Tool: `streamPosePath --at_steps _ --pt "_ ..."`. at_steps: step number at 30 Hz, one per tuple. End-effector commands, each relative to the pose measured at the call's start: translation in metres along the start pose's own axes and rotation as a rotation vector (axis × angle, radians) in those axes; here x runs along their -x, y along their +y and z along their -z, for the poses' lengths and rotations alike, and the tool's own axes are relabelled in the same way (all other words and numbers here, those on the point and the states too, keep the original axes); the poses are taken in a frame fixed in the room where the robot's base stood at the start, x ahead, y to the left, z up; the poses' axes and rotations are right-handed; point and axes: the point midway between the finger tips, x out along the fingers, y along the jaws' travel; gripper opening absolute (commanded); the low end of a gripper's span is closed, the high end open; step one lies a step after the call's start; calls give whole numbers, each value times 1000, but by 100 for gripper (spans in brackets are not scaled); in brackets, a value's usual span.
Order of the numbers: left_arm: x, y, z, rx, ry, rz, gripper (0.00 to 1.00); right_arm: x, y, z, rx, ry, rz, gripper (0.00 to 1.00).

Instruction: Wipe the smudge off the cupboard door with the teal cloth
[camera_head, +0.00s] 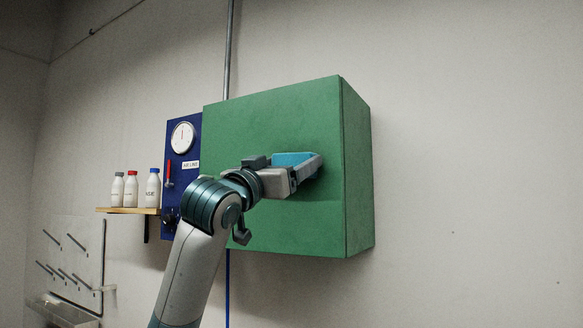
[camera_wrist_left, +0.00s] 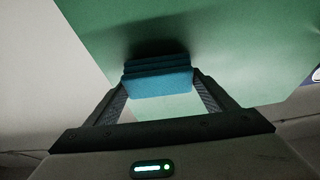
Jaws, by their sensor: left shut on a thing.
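The green cupboard (camera_head: 270,120) hangs on the wall, and its door fills the upper part of the left wrist view (camera_wrist_left: 215,40). My left gripper (camera_head: 308,170) is in front of the door's right half. It is shut on the folded teal cloth (camera_wrist_left: 158,82), which also shows between the fingers in the head view (camera_head: 291,158). The cloth is at or very close to the door surface; I cannot tell whether it touches. A dark shadow lies on the door beside the cloth. No smudge can be made out; the gripper and cloth hide part of the door. My right gripper is not in view.
A blue panel (camera_head: 182,190) with a round gauge (camera_head: 182,137) and a red handle is left of the cupboard. A wooden shelf (camera_head: 130,211) holds three white bottles. A pegboard (camera_head: 70,255) with pegs is at lower left. The wall right of the cupboard is clear.

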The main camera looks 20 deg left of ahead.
Motion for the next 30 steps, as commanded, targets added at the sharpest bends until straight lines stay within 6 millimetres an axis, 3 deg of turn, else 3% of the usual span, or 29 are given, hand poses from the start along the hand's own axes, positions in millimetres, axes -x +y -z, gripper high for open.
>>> streamPosePath --at_steps 15,30 --pt "40 0 16 0 3 0 56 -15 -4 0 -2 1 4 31" --pt "46 0 19 0 1 0 56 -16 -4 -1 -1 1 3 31"
